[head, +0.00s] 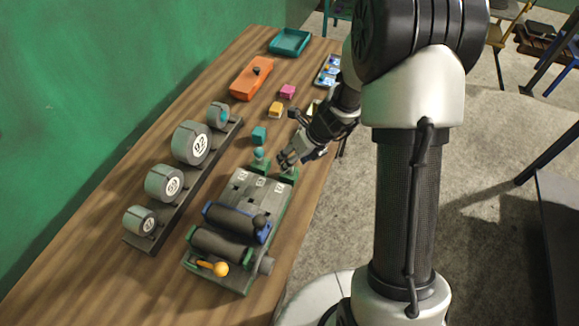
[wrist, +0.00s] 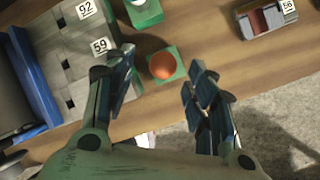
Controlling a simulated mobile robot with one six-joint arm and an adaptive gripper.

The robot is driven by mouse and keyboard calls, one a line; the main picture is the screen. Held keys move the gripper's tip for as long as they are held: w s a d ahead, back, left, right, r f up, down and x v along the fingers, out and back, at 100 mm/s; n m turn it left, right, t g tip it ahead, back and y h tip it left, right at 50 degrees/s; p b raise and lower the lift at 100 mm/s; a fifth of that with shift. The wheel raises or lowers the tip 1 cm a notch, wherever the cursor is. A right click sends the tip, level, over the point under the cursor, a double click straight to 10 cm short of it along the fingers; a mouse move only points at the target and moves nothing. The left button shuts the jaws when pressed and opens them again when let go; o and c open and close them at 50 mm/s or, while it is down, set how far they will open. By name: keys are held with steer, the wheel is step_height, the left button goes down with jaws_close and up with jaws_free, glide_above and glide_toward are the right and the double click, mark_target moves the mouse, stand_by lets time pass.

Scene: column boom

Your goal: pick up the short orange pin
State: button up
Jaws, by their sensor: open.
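The short orange pin (wrist: 162,65) shows in the wrist view as a round orange top on a square green base (wrist: 181,70). My gripper (wrist: 158,78) is open, with one finger to the left of the pin and the other to its right. No contact with the pin shows, and I cannot tell the height gap. In the head view my gripper (head: 287,160) is low over the table's right side, above a green base (head: 289,175). The pin is hidden there.
A teal pin (head: 259,154) on another green base stands close to the left. A grey numbered fixture (head: 262,190) with blue and green roller holders lies nearby. A rack of grey rolls (head: 191,143) stands farther left. Small coloured blocks (head: 276,110) lie beyond my gripper.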

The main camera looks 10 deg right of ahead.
steer(key=b+x, duration=0.1)
steer(key=x, duration=0.3)
steer(key=shift+w+d, duration=0.1)
steer(key=shift+w, duration=0.05)
steer(key=shift+r, duration=0.1)
steer(key=shift+c, duration=0.3)
steer(key=c, duration=1.1)
steer(key=shift+c, duration=0.2)
step_height(320, 180, up, 20)
steer(key=p, duration=0.9)
steer(key=shift+p, duration=0.3)
